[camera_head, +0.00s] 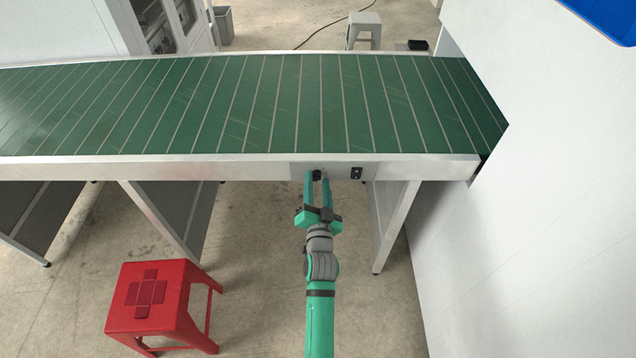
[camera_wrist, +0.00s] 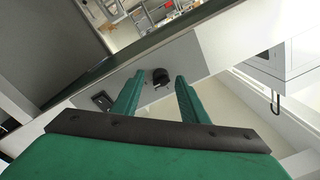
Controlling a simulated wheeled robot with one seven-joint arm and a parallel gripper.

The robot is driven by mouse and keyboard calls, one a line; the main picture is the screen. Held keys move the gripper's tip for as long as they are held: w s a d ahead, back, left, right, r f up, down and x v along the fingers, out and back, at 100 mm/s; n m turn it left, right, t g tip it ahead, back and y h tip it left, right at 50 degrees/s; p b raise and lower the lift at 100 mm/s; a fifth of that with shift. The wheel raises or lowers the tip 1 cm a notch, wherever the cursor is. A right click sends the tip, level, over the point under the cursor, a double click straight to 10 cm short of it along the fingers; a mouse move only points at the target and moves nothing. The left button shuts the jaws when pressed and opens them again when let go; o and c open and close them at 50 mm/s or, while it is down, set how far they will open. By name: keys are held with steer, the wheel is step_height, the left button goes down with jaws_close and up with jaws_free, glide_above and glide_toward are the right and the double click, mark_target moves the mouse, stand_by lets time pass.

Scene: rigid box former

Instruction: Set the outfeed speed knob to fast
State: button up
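The outfeed speed knob (camera_head: 317,175) is a small black knob on a grey panel (camera_head: 340,172) on the front side rail of the green conveyor. In the wrist view the knob (camera_wrist: 160,77) shows just beyond the fingertips, between the two finger lines. My gripper (camera_head: 317,180) is open, with its two green fingers pointing at the panel. In the wrist view the fingers of my gripper (camera_wrist: 157,82) are apart with nothing between them. I cannot tell whether a fingertip touches the knob or panel. The knob's pointer and speed marks are too small to read.
A black switch (camera_head: 356,173) sits on the panel right of the knob. The green conveyor (camera_head: 250,105) runs above. A red stool (camera_head: 150,292) stands at lower left. A conveyor leg (camera_head: 395,225) and a white wall (camera_head: 530,250) are to the right.

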steer(key=s, duration=1)
steer(key=shift+s+d+f, duration=0.15)
steer(key=shift+d+f, duration=0.05)
steer(key=shift+d, duration=0.05)
steer(key=s+f+n+g, duration=0.1)
steer(key=s+f, duration=0.2)
steer(key=s, duration=0.7)
steer(key=s+f+n+g, duration=0.1)
steer(key=s+f+n, duration=0.1)
steer(key=s, duration=0.9)
steer(key=s+r+n, duration=0.2)
steer(key=s, duration=0.6)
steer(key=s+r+n+g, duration=0.1)
steer(key=s+r, duration=0.2)
steer(key=s, duration=0.5)
steer(key=shift+a+n+h, duration=0.2)
steer(key=shift+n+h, duration=0.1)
steer(key=shift+n, duration=0.1)
steer(key=shift+s, duration=0.1)
